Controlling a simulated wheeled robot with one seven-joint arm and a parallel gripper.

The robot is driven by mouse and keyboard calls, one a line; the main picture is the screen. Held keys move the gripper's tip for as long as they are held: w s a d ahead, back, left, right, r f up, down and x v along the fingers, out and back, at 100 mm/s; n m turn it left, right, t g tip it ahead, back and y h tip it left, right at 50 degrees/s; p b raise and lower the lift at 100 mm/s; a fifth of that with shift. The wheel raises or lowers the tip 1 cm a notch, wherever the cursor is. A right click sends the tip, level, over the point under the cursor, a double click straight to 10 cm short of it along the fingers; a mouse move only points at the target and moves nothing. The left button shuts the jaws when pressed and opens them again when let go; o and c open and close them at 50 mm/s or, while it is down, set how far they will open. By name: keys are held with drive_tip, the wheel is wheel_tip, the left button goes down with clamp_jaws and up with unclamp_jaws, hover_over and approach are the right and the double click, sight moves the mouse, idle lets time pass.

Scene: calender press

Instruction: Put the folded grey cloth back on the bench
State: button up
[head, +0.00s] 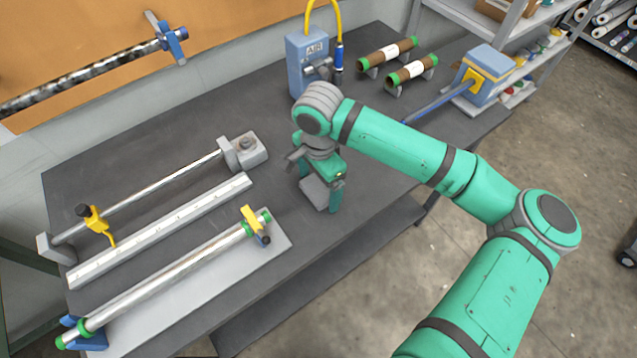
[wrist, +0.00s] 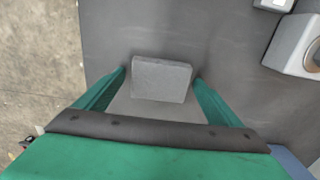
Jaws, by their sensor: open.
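The folded grey cloth (wrist: 161,79) is a small light grey block in the wrist view, lying on the dark bench (wrist: 200,30). It also shows in the head view (head: 313,193) below my gripper, partly hidden by it. My gripper (wrist: 160,78) is open, with one green finger on each side of the cloth. A narrow gap shows between the cloth and each fingertip. In the head view my gripper (head: 315,196) points down over the right-middle part of the bench (head: 225,232). I cannot tell the exact height of the fingertips above the bench.
A chrome roller (head: 180,275) lies on a pale plate at the front left, beside a long ruler (head: 160,230) and a rod fixture (head: 150,192). A blue AIR box (head: 308,60) stands behind my gripper. Two brown rolls (head: 388,54) lie at the back.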

sight(318, 189)
wheel_tip(318, 189, up, 12)
drive_tip(key=shift+r, duration=0.2)
idle(0.4)
idle(0.4)
